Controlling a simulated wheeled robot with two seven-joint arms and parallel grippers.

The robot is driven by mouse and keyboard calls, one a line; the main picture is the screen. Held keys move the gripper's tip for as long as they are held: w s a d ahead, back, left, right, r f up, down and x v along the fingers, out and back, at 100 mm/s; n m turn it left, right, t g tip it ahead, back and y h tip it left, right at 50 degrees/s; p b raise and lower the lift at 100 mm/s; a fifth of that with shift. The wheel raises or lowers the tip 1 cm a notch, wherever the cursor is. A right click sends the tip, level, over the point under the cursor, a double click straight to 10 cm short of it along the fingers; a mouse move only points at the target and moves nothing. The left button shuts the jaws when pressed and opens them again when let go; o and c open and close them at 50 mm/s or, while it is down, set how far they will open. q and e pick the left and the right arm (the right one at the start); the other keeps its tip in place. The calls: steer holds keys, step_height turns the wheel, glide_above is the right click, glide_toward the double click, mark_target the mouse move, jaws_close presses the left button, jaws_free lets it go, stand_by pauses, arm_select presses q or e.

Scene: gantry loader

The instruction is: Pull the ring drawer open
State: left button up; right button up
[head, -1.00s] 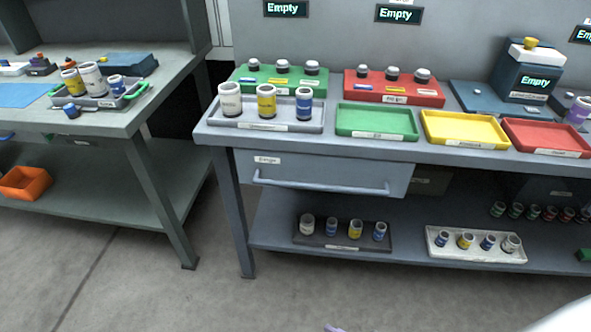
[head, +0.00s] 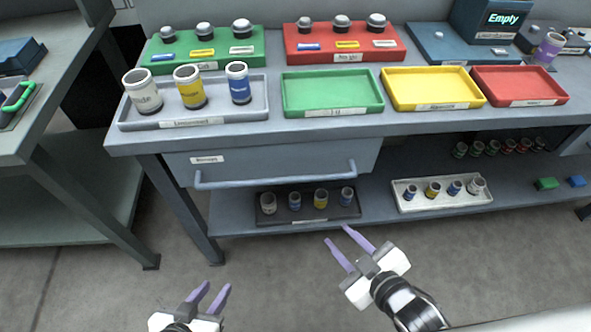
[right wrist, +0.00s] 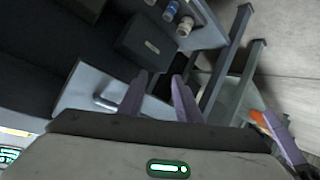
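The ring drawer (head: 270,158) is a grey-blue front under the worktop, with a small white label at its left and a long bar handle (head: 275,181) along its lower edge. It looks shut. My right gripper (head: 337,234) is open and empty, in front of and below the handle's right half, apart from it. My left gripper (head: 215,286) is open and empty, lower and further left, also apart from the handle. In the right wrist view, the fingers of my right gripper (right wrist: 160,76) are spread, and a pale panel with a bar (right wrist: 108,102), seemingly the drawer and handle, lies to their left.
On the worktop stand a grey tray (head: 260,109) with three jars and green (head: 345,108), yellow (head: 432,104) and red (head: 520,98) trays. The lower shelf holds a dark tray (head: 330,212) and a white tray (head: 420,206) with small jars. A table leg (head: 185,212) stands at left.

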mark_target(280, 183)
steer(key=w+a+r+n+y, duration=0.65)
steer(key=r+n, duration=0.25)
steer(key=n, duration=0.8)
steer(key=shift+y, duration=0.45)
steer(key=b+x, duration=0.1)
steer(key=x, duration=0.8)
steer(key=shift+a+f, duration=0.25)
steer(key=shift+a, duration=0.1)
steer(key=shift+s, duration=0.1)
jaws_close()
